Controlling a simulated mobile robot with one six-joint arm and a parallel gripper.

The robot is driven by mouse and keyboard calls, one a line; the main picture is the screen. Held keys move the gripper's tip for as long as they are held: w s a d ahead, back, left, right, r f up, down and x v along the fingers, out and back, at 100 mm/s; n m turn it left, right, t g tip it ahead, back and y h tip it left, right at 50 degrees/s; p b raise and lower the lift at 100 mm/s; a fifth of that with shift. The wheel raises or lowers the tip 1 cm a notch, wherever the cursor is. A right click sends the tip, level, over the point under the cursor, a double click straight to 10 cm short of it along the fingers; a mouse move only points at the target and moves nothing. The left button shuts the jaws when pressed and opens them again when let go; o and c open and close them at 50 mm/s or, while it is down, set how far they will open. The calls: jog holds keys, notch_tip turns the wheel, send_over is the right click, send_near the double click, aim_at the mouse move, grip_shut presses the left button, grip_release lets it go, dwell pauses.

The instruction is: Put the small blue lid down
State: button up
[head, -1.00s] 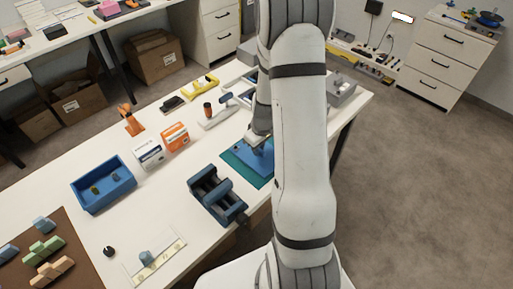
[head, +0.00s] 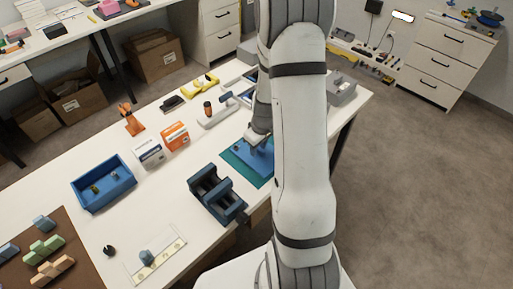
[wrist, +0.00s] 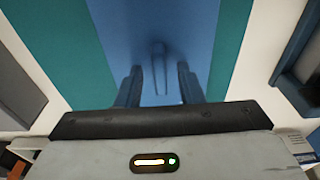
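The blue lid (head: 241,150) shows in the head view as a flat blue panel over a teal mat (head: 261,179), partly hidden by my arm. In the wrist view the blue surface (wrist: 195,25) fills the middle, with teal mat (wrist: 60,45) on both sides. A thin upright bar (wrist: 158,65), apparently a handle, stands on the blue surface. My gripper (wrist: 159,88) has its two fingers apart, one on each side of this bar, with gaps showing. In the head view my gripper (head: 257,141) is low over the blue panel. Any contact with the mat is hidden.
A dark blue vise (head: 215,195) stands close in front of the mat. A blue bin (head: 103,184), a white box (head: 148,151) and an orange box (head: 175,136) stand to the left. A hand plane (head: 217,112) lies behind. Bare table lies between the boxes and the vise.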

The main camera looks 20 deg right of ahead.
aim_at(262, 151)
notch_tip(262, 151, up, 12)
jog(key=s, duration=0.1)
jog(key=s+a+r+m, duration=0.2)
jog(key=s+a+r, duration=0.4)
jog(key=s, duration=0.2)
jog(key=s+a+r+m+t, duration=0.1)
jog(key=s+a+r+m, duration=0.1)
jog(key=s+a+r, duration=0.4)
jog(key=s, duration=0.3)
jog(key=shift+r+b, duration=0.25)
jog(key=shift+b, duration=0.15)
jog(key=shift+s+a, duration=0.1)
jog(key=shift+w, duration=0.2)
